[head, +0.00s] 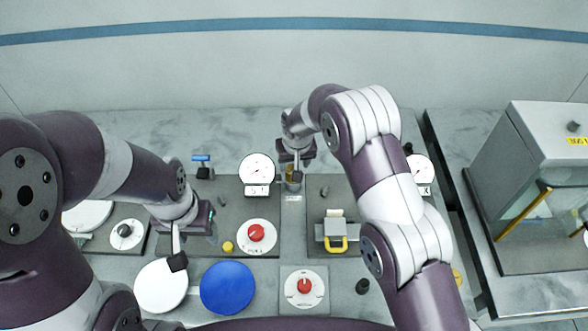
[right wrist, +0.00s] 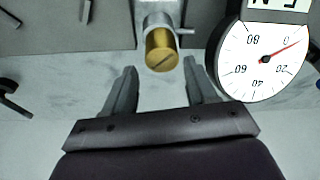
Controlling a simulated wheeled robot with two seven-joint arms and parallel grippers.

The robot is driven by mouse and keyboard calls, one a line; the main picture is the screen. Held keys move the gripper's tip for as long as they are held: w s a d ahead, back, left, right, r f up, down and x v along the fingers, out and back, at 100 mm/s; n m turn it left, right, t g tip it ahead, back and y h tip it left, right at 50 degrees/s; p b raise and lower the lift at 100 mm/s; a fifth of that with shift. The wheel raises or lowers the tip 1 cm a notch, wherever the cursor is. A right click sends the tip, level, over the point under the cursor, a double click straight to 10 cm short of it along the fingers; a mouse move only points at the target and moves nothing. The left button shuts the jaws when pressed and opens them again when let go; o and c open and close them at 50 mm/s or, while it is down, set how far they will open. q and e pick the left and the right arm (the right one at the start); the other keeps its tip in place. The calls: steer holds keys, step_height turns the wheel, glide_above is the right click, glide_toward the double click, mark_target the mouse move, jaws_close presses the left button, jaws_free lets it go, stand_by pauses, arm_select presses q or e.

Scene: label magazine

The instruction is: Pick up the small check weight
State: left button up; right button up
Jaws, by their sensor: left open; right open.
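No object is clearly identifiable as the small check weight. A small brass cylinder (right wrist: 162,50) with a slotted end sits in a grey metal sleeve (right wrist: 158,22) in the right wrist view. It also shows, partly covered, in the head view (head: 292,177). My right gripper (right wrist: 160,66) is open and empty, its fingertips just short of the brass end and to either side. In the head view, the right gripper (head: 297,163) is above that spot. A small dark piece (head: 362,286) stands at the front. My left gripper (head: 193,243) is open, above the left panel.
Gauges (head: 257,168) (head: 420,168) flank the brass part. Red knobs (head: 255,233) (head: 305,287), a yellow button (head: 228,246), a blue disc (head: 228,288) and a white disc (head: 160,287) lie nearer. A yellow-handled clamp (head: 335,240) is right of centre. A grey cabinet (head: 515,150) stands right.

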mark_target(292, 168)
steer(key=p+x, duration=0.1)
steer(key=x, duration=0.2)
steer(key=shift+s+a+f+p, duration=0.1)
steer(key=shift+s+f+p, duration=0.05)
steer(key=shift+f+p, duration=0.2)
steer(key=shift+a+f, duration=0.15)
steer(key=shift+f, duration=0.1)
steer(key=c, duration=0.6)
jaws_close()
arm_select(q)
step_height(292, 168, up, 2)
steer(key=shift+s+a+r, duration=0.1)
steer(key=shift+r, duration=0.1)
